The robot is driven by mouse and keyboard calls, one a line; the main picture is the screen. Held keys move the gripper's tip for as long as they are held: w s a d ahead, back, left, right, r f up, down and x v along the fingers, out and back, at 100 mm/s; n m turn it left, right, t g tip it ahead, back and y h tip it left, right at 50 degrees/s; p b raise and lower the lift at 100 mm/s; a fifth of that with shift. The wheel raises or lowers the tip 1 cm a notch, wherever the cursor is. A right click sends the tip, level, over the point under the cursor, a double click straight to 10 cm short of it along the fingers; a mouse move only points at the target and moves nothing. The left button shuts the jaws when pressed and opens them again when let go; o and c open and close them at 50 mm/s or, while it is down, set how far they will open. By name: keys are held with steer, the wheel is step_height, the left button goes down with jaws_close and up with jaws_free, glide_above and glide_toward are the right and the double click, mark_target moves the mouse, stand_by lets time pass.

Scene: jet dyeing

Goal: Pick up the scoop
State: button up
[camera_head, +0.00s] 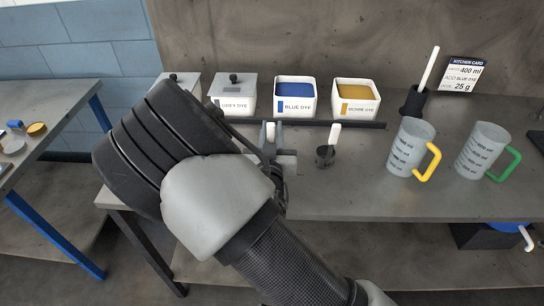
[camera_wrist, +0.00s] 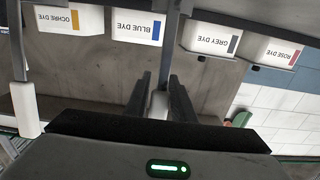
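Two scoops with white handles are near the dark rail in front of the dye bins. One scoop (camera_head: 326,154) has a dark cup, and its white handle stands upright; the handle (camera_wrist: 26,108) also shows at the left of the wrist view. The other scoop's white handle (camera_head: 270,131) is at my gripper (camera_head: 281,152). In the wrist view this handle (camera_wrist: 158,103) lies between the two fingers of my gripper (camera_wrist: 159,78). Its cup is hidden by the gripper. Whether both fingers touch the handle cannot be told.
Bins of grey dye (camera_head: 236,97), blue dye (camera_head: 295,92) and ochre dye (camera_head: 356,96) stand behind the rail (camera_head: 350,125). A yellow-handled jug (camera_head: 408,150), a green-handled jug (camera_head: 482,152), a black holder (camera_head: 413,100) and a card (camera_head: 464,76) are to the right.

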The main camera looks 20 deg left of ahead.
jaws_close()
steer(key=shift+r, duration=0.1)
